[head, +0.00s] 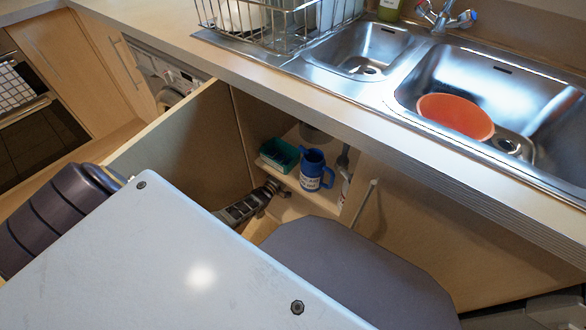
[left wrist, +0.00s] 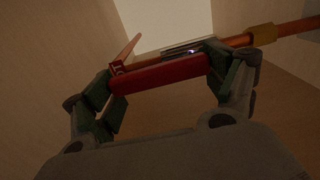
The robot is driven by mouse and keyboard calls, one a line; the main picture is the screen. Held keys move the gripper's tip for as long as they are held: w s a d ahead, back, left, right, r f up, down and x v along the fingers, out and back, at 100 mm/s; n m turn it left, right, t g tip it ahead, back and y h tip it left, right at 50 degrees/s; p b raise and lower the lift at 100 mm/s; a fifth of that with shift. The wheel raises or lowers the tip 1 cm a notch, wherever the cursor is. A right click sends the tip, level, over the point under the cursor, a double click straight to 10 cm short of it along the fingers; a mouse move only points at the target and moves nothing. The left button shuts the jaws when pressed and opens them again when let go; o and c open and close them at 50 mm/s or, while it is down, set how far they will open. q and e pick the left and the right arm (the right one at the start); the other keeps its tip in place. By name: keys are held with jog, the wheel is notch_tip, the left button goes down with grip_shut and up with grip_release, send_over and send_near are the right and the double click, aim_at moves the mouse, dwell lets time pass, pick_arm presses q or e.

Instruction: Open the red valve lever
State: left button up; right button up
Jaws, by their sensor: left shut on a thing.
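The red valve lever (left wrist: 160,75) shows in the left wrist view as a long red bar, roughly parallel to a copper pipe (left wrist: 295,30) just behind it. My left gripper (left wrist: 163,78) is shut on the lever, with one dark green finger at each end of the bar. In the head view my left arm reaches into the open cupboard under the sink, and my left gripper (head: 270,188) is low inside it. The lever is hidden in the head view. My right gripper is not in view.
A blue watering jug (head: 313,172) and a green tray (head: 279,155) stand on a shelf (head: 325,198) close to my left gripper. The cupboard door (head: 185,140) stands open beside my arm. Above are the counter and a sink with an orange bowl (head: 455,116).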

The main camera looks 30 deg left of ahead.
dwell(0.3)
pick_arm(q)
jog(key=o, duration=1.3)
jog(key=shift+s+a, duration=0.2)
jog(key=shift+s, duration=1.65)
jog(key=shift+s+a, duration=0.15)
jog(key=shift+s, duration=1.7)
jog(key=shift+s+d, duration=0.1)
jog(key=shift+s, duration=0.05)
